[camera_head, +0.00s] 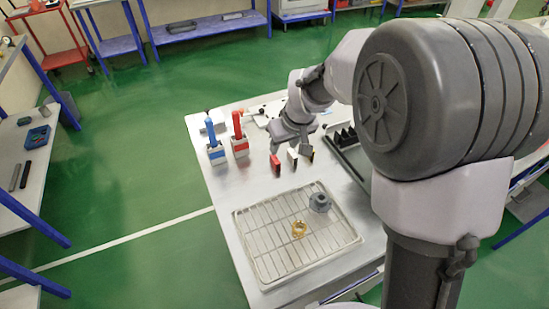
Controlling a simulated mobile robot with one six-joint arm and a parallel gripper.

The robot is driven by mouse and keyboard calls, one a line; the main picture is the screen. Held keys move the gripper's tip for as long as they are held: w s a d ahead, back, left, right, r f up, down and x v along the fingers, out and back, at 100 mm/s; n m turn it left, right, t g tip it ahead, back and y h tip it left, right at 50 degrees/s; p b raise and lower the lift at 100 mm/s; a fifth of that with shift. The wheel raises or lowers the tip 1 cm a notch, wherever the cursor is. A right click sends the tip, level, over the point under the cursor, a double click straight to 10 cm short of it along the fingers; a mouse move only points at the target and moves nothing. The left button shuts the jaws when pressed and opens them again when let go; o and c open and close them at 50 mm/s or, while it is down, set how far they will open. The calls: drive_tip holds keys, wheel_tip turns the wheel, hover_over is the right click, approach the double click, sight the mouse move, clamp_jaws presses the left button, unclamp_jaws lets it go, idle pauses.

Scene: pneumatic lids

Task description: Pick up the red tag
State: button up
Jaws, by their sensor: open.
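A small red upright piece (275,163), which looks like the red tag, shows on the grey table just below my gripper. My gripper (290,146) points down with its fingers apart and nothing visibly held. It is just above or behind the red piece; I cannot tell whether they touch. A pale piece with a dark edge (293,157) is close to the right of the red one. A dark piece with some red (307,151) shows further right, partly hidden by the gripper.
A wire rack (262,250) at the front holds a brass ring (299,229) and a grey fitting (320,203). A dark tray (352,160) lies right. My arm hides the right side.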

sight(275, 159)
drive_tip(key=b+x, duration=0.4)
drive_tip(key=x, duration=0.8)
drive_tip(key=shift+w+a+f, duration=0.2)
drive_tip(key=shift+w+a, duration=0.05)
drive_tip(key=shift+w, duration=0.05)
drive_tip(key=shift+s+r, duration=0.1)
drive_tip(key=shift+c, duration=1.3)
clamp_jaws()
